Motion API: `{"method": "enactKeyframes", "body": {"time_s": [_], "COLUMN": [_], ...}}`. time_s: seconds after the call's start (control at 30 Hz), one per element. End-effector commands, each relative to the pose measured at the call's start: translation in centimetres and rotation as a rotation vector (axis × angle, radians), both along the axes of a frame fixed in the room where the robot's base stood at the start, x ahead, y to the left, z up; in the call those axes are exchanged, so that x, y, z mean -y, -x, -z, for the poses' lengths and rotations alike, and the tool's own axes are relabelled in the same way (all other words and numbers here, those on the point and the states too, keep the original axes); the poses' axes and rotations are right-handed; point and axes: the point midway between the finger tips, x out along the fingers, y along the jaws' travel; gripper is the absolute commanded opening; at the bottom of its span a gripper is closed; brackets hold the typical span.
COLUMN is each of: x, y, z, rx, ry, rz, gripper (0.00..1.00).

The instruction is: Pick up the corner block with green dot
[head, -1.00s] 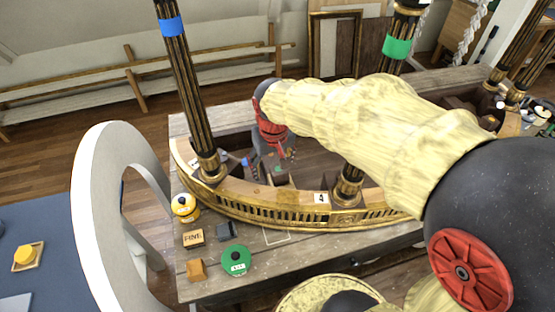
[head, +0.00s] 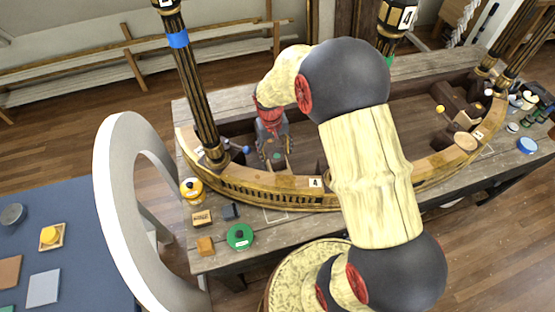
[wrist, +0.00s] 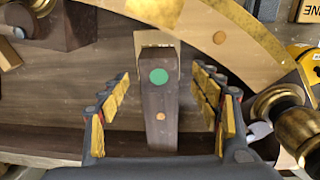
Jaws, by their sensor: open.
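The corner block (wrist: 159,104) is dark brown, with a green dot (wrist: 159,76) toward its far end and a small orange dot nearer to me. In the wrist view it lies between the two fingers of my gripper (wrist: 163,80), with a visible gap on each side. My gripper is open. In the head view my gripper (head: 274,156) points down inside the gilt curved rail, behind the front edge. The block is small and partly hidden there, and I cannot tell its outline.
The gilt rail (head: 258,191) curves around the work area, with a dark column (head: 196,88) at left. Outside it on the wooden bench are a yellow pot (head: 192,187), a green disc (head: 239,237) and small blocks. A brass post (wrist: 285,108) stands right of my gripper.

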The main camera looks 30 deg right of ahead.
Motion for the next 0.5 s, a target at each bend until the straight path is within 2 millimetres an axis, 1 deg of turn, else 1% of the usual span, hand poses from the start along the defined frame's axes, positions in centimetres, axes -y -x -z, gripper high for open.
{"method": "enactKeyframes", "body": {"time_s": [0.3, 0.4, 0.5], "x": [0.5, 0.5, 0.5], "y": [0.0, 0.0, 0.0], "z": [4.1, 4.6, 4.6], "rx": [-0.002, 0.0, 0.001], "ry": [0.0, 0.0, 0.0], "rz": [-0.001, -0.001, -0.001], "gripper": [0.64, 0.64, 0.64]}}
